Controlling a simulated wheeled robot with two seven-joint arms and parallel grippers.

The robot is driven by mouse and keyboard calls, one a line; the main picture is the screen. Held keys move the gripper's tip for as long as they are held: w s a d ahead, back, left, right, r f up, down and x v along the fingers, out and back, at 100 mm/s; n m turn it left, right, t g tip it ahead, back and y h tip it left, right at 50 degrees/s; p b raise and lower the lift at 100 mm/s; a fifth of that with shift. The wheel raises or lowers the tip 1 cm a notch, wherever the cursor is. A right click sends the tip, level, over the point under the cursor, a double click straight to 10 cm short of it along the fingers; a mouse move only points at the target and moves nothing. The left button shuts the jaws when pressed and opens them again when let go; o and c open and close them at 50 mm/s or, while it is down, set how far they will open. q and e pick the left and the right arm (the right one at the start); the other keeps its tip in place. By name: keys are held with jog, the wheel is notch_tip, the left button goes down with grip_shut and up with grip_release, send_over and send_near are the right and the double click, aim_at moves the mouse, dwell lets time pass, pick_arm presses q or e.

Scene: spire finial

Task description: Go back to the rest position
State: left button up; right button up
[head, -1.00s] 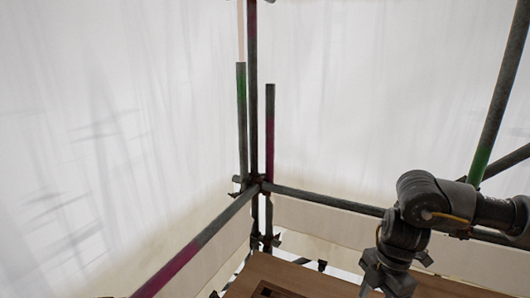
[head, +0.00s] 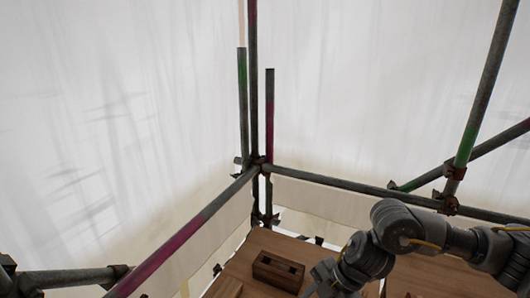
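My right arm (head: 405,235) comes in from the lower right and bends down over the wooden surface. Its lower end (head: 335,280) is near the bottom edge, just right of a brown wooden block. The fingers of my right gripper are not clearly visible, so I cannot tell its state. My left arm and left gripper are not in the head view.
The brown block with openings in its top (head: 278,271) sits on wooden boards (head: 240,264). Dark scaffold poles (head: 253,100) stand behind, with horizontal rails (head: 185,233) meeting at the corner. White sheeting (head: 360,90) hangs beyond them.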

jog(key=s+a+r+m+t+y, duration=0.1)
jog(key=s+a+m+t+y, duration=0.15)
jog(key=a, duration=0.45)
jog(key=s+a+m+t+y, duration=0.15)
jog(key=a+y, duration=0.25)
jog(key=a, duration=0.4)
jog(key=s+d+f+m+t+h, duration=0.1)
jog(key=d+f+m+t+h, duration=0.5)
jog(key=d+m, duration=0.7)
jog(key=s+d+f+m+g+h, duration=0.65)
jog(key=s+d+f, duration=0.55)
jog(key=s+d, duration=0.4)
notch_tip(320, 180, down, 30)
jog(key=s+a+n+g+b, duration=0.1)
jog(key=s+a+g+b, duration=0.1)
jog(key=b, duration=0.4)
pick_arm(q)
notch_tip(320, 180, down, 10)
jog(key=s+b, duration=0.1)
jog(key=b, duration=0.3)
pick_arm(e)
jog(key=s+d+f, duration=0.1)
jog(key=s+f, duration=0.7)
jog(key=f, duration=0.2)
jog(key=s+d+f, duration=0.2)
jog(key=s+f, duration=0.6)
jog(key=f, duration=0.2)
jog(key=shift+s+d+f+g+y, duration=0.25)
jog(key=shift+s+f+g+y, duration=0.05)
jog(key=shift+g, duration=0.15)
